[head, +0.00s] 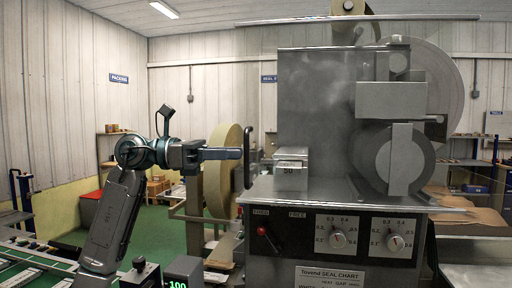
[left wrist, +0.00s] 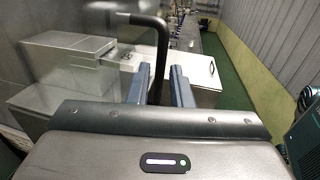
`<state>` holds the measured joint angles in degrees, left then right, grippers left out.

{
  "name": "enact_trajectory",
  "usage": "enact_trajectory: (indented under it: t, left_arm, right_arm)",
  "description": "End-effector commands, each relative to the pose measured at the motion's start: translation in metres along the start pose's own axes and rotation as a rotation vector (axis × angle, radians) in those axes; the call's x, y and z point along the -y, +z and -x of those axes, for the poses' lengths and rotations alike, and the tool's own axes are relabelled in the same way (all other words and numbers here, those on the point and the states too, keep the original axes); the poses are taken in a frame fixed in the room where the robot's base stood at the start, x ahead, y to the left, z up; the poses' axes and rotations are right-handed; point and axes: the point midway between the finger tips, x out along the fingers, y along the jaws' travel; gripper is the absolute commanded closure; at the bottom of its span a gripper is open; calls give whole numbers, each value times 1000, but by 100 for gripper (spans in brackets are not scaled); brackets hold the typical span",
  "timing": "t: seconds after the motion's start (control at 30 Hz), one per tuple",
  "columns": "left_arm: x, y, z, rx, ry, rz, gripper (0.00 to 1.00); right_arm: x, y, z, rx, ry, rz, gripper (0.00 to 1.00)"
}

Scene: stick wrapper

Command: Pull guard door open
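The guard door appears to be the large grey metal panel (head: 315,100) on the machine; it looks closed, though its edges are hard to make out. A black bent handle (head: 247,157) stands at the machine's left side. My left gripper (head: 240,153) reaches in level from the left, its fingertips at the handle. In the left wrist view the handle (left wrist: 162,45) runs down between the two blue-grey fingers of my left gripper (left wrist: 160,80). The fingers are apart, with a gap beside the handle; firm contact is not visible. My right gripper is not in view.
A small metal box (head: 291,165) sits on the machine beside the panel. Below are a red-knobbed lever (head: 262,231) and two dials (head: 338,240). A large tan roll (head: 220,170) stands behind my left gripper. A conveyor (head: 35,268) lies at the lower left.

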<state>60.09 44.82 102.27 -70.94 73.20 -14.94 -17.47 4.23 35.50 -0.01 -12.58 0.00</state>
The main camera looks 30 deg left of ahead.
Motion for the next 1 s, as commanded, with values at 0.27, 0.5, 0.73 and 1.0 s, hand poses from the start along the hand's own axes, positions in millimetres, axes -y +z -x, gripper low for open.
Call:
enact_trajectory:
  t: [0.27, 0.5, 0.73, 1.0]
  left_arm:
    - [0, 3, -44, 2, -3, 2, 81]
    - [0, 1, -56, 1, 0, 1, 81]
    - [0, 0, -57, 1, 0, 1, 81]
    - [0, 0, -56, 1, 0, 1, 100]
  right_arm:
    - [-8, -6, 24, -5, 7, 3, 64]
    - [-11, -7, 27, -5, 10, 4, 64]
    - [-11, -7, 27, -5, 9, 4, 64]
    - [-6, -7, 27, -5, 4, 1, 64]
